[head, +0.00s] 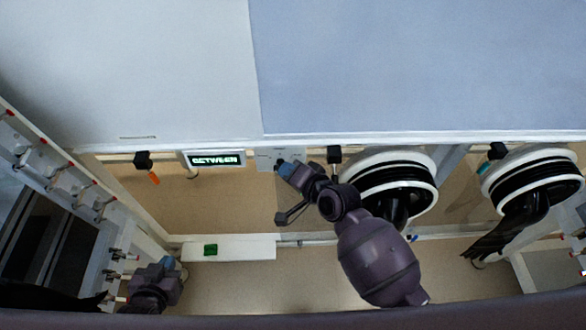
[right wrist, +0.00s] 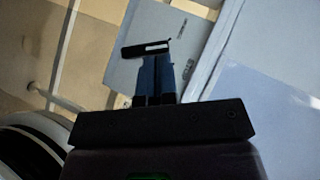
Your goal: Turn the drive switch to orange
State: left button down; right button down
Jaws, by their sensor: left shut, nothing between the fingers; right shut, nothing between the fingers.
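A black bar with a white mark, which looks like the drive switch's handle (right wrist: 146,49), shows in the right wrist view on a light grey panel (right wrist: 165,25). The panel also shows in the head view (head: 266,155), where the handle is hidden by my right gripper. My right gripper (head: 281,165) is shut with its blue fingertips (right wrist: 155,68) at the handle; I cannot tell whether they touch. A display (head: 216,160) left of the panel reads BETWEEN. My left gripper (head: 168,263) is shut and empty, low at the left.
A black block (head: 142,160) with an orange tag (head: 155,179) is left of the display; another block (head: 497,151) with a teal tag is far right. Black-and-white glove ports (head: 392,157) stand close right of my right arm. A white box (head: 245,248) with a green patch lies below.

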pick_arm(q)
jog(key=shift+s+f, duration=0.1)
jog(key=shift+s, duration=0.15)
